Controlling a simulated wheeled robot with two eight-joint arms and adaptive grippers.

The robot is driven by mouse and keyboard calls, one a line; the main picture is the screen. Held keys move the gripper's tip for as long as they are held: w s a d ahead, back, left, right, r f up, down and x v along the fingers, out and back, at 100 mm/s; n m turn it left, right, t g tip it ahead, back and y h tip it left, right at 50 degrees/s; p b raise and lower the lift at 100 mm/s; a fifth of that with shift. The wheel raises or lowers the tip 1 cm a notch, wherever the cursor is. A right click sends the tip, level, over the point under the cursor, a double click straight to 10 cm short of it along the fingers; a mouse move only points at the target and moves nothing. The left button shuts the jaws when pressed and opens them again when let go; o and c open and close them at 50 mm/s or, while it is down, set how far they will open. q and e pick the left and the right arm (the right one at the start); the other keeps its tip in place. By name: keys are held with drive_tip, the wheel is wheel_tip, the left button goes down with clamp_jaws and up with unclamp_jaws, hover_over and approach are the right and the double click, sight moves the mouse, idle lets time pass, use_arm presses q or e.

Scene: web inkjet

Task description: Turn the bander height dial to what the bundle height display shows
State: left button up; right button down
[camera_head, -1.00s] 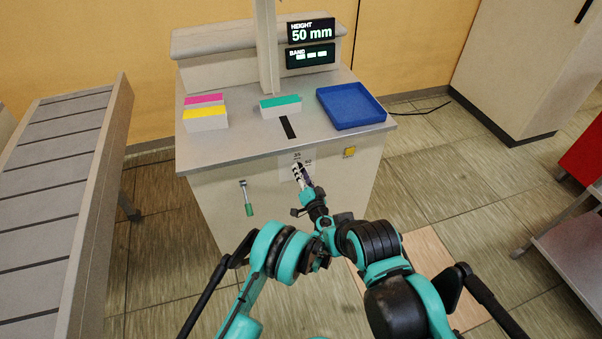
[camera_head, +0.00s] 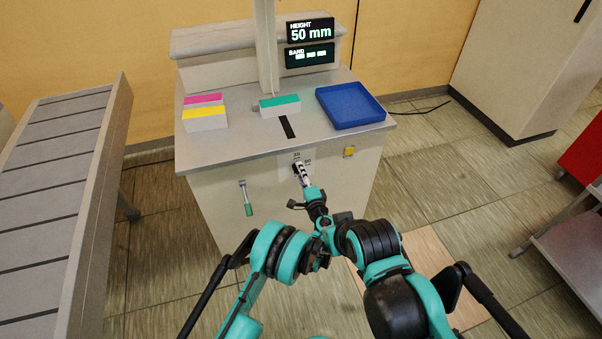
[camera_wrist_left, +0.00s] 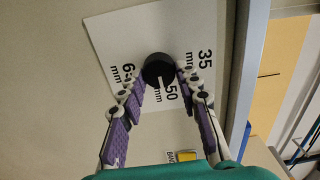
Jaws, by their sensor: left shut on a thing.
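The bundle height display (camera_head: 310,31) reads "HEIGHT 50 mm" at the back of the bander in the head view. The bander height dial is a round black knob (camera_wrist_left: 157,68) on a white plate marked 35, 50 and 65 mm. Its white mark points down in the left wrist view, towards the 50 label. My left gripper (camera_head: 302,172) is at the cabinet's front. Its purple-padded fingers (camera_wrist_left: 160,78) are shut on the dial, one on each side. The knob is mostly hidden in the head view. My right gripper is not in view.
On the bander top (camera_head: 240,142) are a blue tray (camera_head: 350,122), a teal-topped stack (camera_head: 281,108) and pink and yellow-topped stacks (camera_head: 206,122). A green-handled lever (camera_head: 247,198) and a yellow square (camera_head: 349,151) flank the dial. A slatted conveyor (camera_head: 60,190) stands left.

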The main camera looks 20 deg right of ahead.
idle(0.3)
use_arm(q)
drive_tip(key=o, duration=1.1)
drive_tip(key=shift+w, duration=0.1)
